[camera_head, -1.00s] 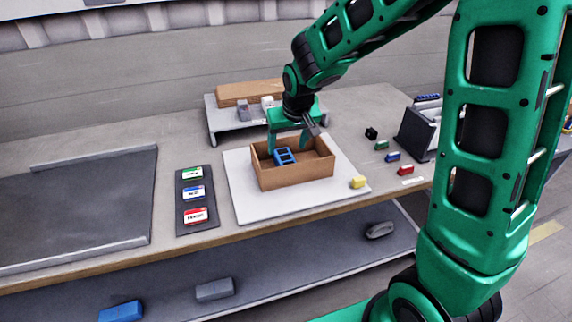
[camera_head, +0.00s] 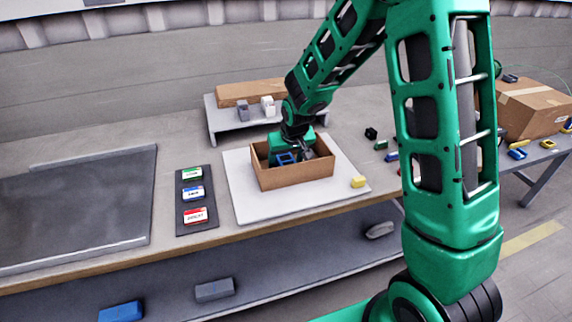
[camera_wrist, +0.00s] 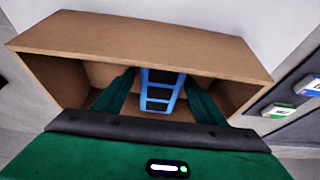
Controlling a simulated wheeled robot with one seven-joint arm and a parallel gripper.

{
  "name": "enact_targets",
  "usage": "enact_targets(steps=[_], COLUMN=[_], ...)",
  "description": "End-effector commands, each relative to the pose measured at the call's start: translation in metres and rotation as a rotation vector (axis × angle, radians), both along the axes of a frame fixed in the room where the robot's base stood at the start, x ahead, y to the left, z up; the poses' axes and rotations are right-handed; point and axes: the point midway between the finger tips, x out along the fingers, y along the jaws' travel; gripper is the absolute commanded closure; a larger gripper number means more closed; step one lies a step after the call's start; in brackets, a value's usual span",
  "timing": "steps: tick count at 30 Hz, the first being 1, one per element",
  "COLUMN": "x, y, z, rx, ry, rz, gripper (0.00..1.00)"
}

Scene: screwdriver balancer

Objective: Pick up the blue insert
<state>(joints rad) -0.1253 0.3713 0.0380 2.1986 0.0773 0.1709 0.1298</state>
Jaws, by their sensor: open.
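The blue insert (camera_head: 285,158) is a small ladder-like frame inside the open cardboard box (camera_head: 293,178). It also shows in the wrist view (camera_wrist: 160,88), standing tilted between my two green fingers. My gripper (camera_wrist: 160,92) is open, with one finger on each side of the insert; whether either finger touches it I cannot tell. In the head view my gripper (camera_head: 291,157) reaches down into the box. The box walls hide the fingertips and the insert's lower end there.
The box stands on a white board (camera_head: 240,190). A dark panel with colored labels (camera_head: 195,192) lies to its left, and a yellow block (camera_head: 358,181) to its right. A low grey shelf (camera_head: 228,121) with a cardboard box stands behind.

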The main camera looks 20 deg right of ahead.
Motion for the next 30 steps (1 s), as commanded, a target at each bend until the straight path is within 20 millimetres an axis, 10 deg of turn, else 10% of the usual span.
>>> enact_targets(steps=[23,30], x=[0.0008,0.0007], y=[0.0006,0.0006], z=[-0.0057,-0.0057], rx=[0.001,0.001], ry=[-0.001,0.000], rz=[0.001,0.001], gripper=[0.35,0.79])
